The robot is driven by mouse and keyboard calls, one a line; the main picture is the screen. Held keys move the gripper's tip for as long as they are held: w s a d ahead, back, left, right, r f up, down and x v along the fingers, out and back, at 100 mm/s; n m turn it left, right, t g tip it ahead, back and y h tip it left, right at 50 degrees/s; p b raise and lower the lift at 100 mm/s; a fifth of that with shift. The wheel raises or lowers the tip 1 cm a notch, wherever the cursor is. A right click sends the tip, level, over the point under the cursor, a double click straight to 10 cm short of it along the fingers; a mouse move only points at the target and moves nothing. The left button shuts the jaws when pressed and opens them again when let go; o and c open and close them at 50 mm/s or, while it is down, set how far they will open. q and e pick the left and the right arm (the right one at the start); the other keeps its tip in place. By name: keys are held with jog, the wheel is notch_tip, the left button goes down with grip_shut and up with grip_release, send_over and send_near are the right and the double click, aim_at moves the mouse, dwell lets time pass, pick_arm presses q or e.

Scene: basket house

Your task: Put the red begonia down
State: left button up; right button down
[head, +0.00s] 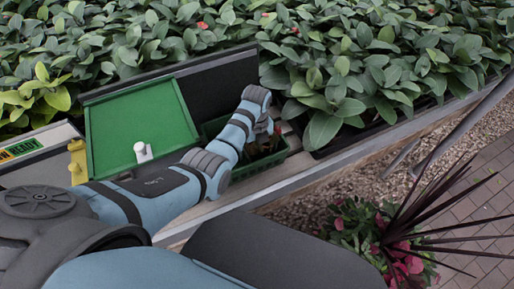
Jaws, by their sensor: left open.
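My left arm reaches across the bench, and its gripper (267,131) points down at a green basket (262,163). The gripper is open, though the wrist hides much of it. Some reddish and dark green plant parts, likely the red begonia (272,143), show in the basket under the gripper. The wrist and the basket's rim hide most of this plant, so I cannot tell whether it touches the fingers. My right gripper is not in view.
A green tray (135,115) with a small white object (142,151) lies left of the basket. A yellow bottle-like object (77,160) stands farther left. Dense leafy plants (350,60) fill the back. A pink-flowered planter (385,240) stands below the bench's right side.

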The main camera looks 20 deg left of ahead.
aim_at(257, 145)
pick_arm(q)
notch_tip(257, 145, up, 12)
jog(key=p, duration=0.3)
jog(key=shift+p, duration=0.4)
jog(key=shift+r, duration=0.1)
